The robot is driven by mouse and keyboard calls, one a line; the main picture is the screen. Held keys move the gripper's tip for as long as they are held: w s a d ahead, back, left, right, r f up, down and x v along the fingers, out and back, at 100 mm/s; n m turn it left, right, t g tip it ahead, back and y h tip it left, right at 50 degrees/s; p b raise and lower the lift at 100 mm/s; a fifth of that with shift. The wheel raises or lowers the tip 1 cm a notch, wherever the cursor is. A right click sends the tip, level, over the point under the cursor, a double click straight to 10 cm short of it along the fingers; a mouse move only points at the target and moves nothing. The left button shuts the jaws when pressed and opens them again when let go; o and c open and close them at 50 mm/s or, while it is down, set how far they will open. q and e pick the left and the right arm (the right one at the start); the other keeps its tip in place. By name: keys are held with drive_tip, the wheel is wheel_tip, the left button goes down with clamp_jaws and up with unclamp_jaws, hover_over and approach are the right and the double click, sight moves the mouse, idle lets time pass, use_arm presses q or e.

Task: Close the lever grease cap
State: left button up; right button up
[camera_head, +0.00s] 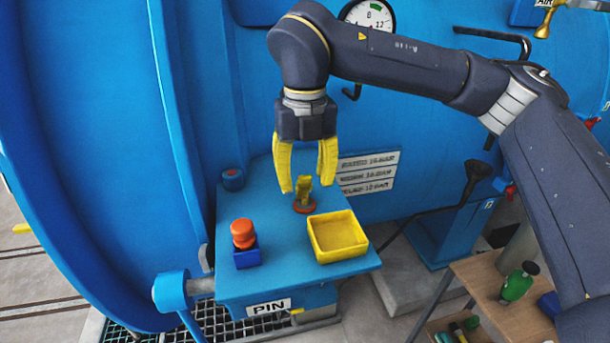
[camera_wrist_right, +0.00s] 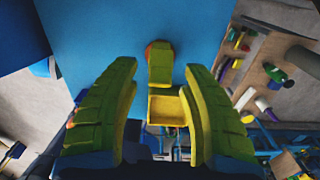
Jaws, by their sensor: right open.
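The lever grease cap is a yellow lever (camera_head: 304,187) standing up from a round orange-red base (camera_head: 305,206) on the blue shelf (camera_head: 275,272). My right gripper (camera_head: 307,186) points down over it, open, with one yellow finger on each side of the lever. In the right wrist view the lever (camera_wrist_right: 160,70) shows between the fingertips of the right gripper (camera_wrist_right: 160,66), with gaps on both sides. Part of the base is hidden behind the lever there. My left gripper is not in view.
A yellow square tray (camera_head: 338,254) sits just right of the cap. An orange knob on a blue block (camera_head: 243,240) stands front left, and a small blue knob (camera_head: 232,178) back left. The blue autoclave wall rises behind. A wooden cart (camera_head: 490,290) stands lower right.

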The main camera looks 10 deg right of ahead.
clamp_jaws()
idle(0.3)
idle(0.3)
